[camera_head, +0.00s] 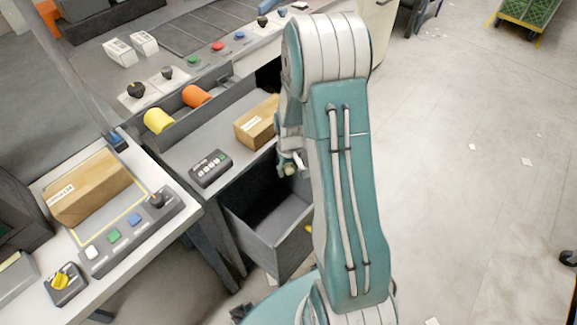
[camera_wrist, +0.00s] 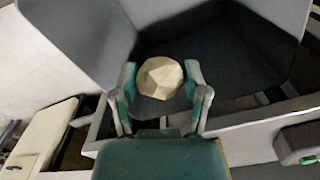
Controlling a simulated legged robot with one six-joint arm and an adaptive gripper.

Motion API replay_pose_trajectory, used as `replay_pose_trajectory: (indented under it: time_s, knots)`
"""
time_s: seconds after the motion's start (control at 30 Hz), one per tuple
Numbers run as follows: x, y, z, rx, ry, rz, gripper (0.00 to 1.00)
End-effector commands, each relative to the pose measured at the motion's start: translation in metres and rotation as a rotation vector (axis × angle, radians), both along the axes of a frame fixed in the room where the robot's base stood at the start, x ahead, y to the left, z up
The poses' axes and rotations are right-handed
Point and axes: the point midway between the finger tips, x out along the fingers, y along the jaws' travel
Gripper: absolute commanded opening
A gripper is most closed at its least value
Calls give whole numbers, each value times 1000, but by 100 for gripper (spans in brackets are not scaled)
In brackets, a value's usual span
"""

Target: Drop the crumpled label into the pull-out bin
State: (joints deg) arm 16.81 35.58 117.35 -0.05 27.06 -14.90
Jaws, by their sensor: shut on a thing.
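The crumpled label (camera_wrist: 160,77) is a pale, cream-coloured faceted ball held between the two fingers of my gripper (camera_wrist: 160,82) in the wrist view. Behind it is the dark inside of the grey pull-out bin (camera_wrist: 78,32). In the head view, the pull-out bin (camera_head: 268,246) stands open below the desk, and my gripper (camera_head: 290,166) is over its upper part, partly hidden by my arm. The label is hard to make out in that view.
A cardboard box (camera_head: 257,122) and a button pad (camera_head: 210,168) lie on the shelf by the bin. A larger box (camera_head: 88,188) lies on the left desk beside a control panel (camera_head: 130,228). Pale scraps lie on the floor. Open floor is at right.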

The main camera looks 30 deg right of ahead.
Motion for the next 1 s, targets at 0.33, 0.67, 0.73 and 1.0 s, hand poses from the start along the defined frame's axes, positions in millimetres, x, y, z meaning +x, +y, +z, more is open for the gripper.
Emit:
replay_pose_trajectory:
  time_s: [0.33, 0.67, 0.73, 1.0]
  knots:
    - [0, 0, 0, 0, 0, 0, 99]
    - [1, 0, 8, -1, -2, 0, 99]
    - [1, 0, 17, -2, -4, 0, 99]
    - [2, 1, 73, -3, -5, 0, 99]
